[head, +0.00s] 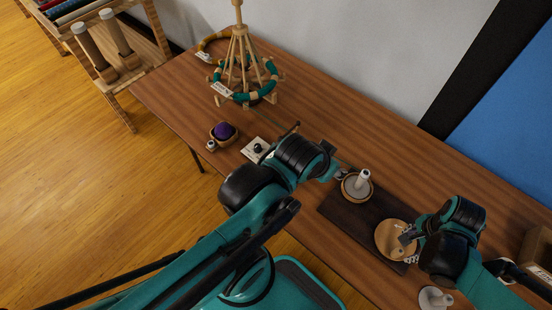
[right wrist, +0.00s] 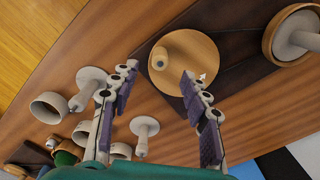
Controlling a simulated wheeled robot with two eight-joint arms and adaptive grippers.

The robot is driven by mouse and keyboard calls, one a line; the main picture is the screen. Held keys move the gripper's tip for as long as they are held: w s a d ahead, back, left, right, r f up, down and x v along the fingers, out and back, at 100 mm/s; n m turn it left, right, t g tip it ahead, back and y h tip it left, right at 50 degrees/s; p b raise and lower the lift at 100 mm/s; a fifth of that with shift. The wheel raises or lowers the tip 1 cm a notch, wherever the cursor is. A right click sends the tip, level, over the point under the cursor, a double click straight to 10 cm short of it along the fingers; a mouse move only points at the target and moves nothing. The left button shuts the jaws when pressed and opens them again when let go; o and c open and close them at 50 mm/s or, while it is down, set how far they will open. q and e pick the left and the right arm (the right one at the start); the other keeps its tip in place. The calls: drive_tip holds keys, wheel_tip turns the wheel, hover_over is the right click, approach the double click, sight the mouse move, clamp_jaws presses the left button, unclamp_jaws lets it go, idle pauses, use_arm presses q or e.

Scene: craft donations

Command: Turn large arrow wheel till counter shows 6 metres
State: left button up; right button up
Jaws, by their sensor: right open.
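The large wooden wheel (head: 392,240) lies flat on a dark board at the right of the table. In the right wrist view the wheel (right wrist: 197,45) carries an upright peg (right wrist: 159,61) and a small white arrow mark (right wrist: 202,77). My right gripper (head: 408,236) is at the wheel's right edge. In the right wrist view my right gripper (right wrist: 157,77) is open, with nothing held and one finger overlapping the wheel's rim. My left gripper (head: 338,172) is beside a smaller round piece with a pale post (head: 362,181); its jaws are unclear. I can read no counter figure.
The dark board (head: 340,215) bears both round pieces. A wooden yarn swift (head: 238,50) with teal yarn stands at the back. Several pale spools (right wrist: 92,86) and cups (right wrist: 48,108) stand near my right gripper.

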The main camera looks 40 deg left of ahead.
sight(401, 251)
wheel_tip(401, 251, down, 8)
drive_tip(key=b, duration=0.6)
drive_tip(key=shift+w+d, duration=0.1)
drive_tip(key=c, duration=1)
